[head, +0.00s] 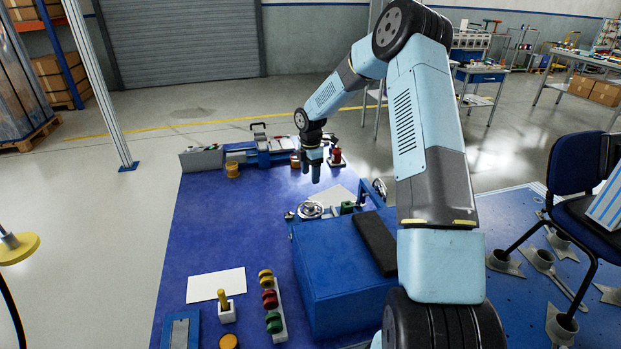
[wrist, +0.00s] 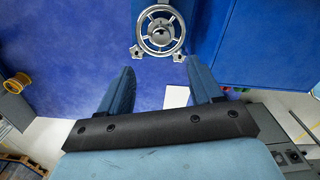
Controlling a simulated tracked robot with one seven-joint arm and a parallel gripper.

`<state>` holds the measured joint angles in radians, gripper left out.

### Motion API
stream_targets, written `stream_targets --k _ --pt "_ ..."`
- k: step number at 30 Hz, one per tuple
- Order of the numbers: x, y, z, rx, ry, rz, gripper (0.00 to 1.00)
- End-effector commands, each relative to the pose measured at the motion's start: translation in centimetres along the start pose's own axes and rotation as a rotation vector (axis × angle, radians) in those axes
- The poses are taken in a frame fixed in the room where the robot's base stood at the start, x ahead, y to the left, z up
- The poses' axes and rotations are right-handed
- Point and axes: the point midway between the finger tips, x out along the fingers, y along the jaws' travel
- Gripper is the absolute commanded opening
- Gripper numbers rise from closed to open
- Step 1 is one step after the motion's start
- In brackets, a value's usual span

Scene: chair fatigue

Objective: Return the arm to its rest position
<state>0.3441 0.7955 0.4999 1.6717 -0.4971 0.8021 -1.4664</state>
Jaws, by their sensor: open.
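My arm (head: 428,130) reaches forward from the lower right of the head view, bent at the elbow. My gripper (head: 316,172) hangs pointing down over the far part of the blue table (head: 215,215). In the wrist view the two blue fingers (wrist: 160,92) stand well apart with nothing between them, so the gripper is open and empty. A metal handwheel (wrist: 160,30) shows beyond the fingertips in the wrist view, apart from them. The same area in the head view has a round metal part (head: 310,209) below the gripper.
A blue box (head: 335,270) with a black pad (head: 375,243) stands beneath my arm. A control block with coloured buttons (head: 270,300) lies left of it. A blue vise-like device (head: 265,150) is at the far edge. A blue chair (head: 575,170) stands right. The table's left part is mostly clear.

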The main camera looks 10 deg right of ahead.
Motion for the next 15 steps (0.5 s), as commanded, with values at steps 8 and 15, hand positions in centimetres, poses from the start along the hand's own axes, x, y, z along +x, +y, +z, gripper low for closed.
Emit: stream_targets --k 8,15 --pt "-0.1 0.0 0.0 0.001 0.0 0.0 0.65" --pt "-3.7 -1.2 -0.4 0.075 -0.035 0.014 0.65"
